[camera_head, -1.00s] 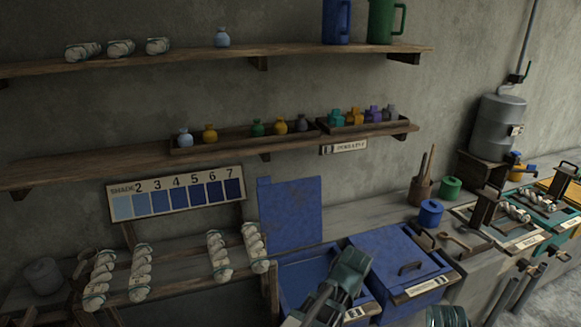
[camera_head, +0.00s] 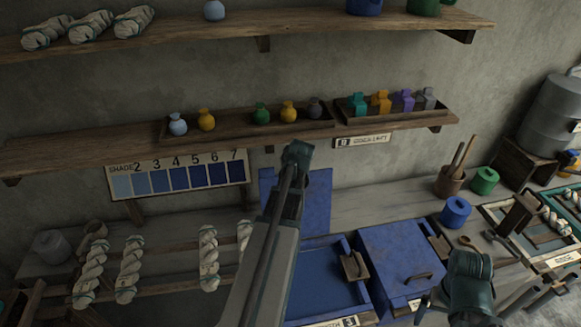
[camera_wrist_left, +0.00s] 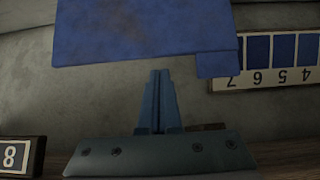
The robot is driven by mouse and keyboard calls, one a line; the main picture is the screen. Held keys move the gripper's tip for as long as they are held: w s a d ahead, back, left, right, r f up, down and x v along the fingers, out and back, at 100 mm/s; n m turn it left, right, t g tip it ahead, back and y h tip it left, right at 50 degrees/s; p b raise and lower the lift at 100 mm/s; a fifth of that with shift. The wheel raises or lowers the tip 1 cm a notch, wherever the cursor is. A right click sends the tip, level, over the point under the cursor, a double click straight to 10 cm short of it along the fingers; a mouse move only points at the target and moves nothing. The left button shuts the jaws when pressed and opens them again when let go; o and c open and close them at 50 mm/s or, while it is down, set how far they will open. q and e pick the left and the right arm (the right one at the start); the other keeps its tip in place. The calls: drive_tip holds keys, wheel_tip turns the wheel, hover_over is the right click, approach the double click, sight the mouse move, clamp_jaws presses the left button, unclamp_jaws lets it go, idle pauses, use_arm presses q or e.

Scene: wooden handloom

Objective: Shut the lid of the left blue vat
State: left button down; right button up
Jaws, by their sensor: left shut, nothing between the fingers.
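The left blue vat (camera_head: 322,300) is open in the head view. Its lid (camera_head: 318,207) stands upright behind it near the wall, a worn blue panel with a small tab at its upper left corner. The lid (camera_wrist_left: 145,30) also shows in the upside-down wrist view. My left gripper (camera_head: 298,153) is raised around the height of the lid's upper edge, and its arm hides part of lid and vat. In the wrist view its fingers (camera_wrist_left: 157,75) are shut and empty, with a small gap in the picture to the lid's edge. My right gripper (camera_head: 468,280) is low at right; its jaws are unclear.
A second blue vat (camera_head: 400,260) with its lid down stands to the right. A shelf (camera_head: 90,150) with small bottles runs above the lid. The shade board (camera_head: 178,178) and hanging skeins (camera_head: 130,268) are to the left. A blue pot (camera_head: 456,212) sits on the counter.

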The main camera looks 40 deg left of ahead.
use_arm(q)
drive_tip(key=b+x, duration=0.6)
drive_tip(key=x, duration=0.3)
drive_tip(key=shift+d+f+b, duration=0.1)
drive_tip(key=shift+d+b, duration=0.05)
drive_tip(key=shift+b, duration=0.25)
drive_tip(key=shift+w+a+f+b, duration=0.25)
drive_tip(key=shift+a+f+b, duration=0.1)
drive_tip(key=shift+s+d, duration=0.1)
drive_tip(key=shift+s, duration=0.05)
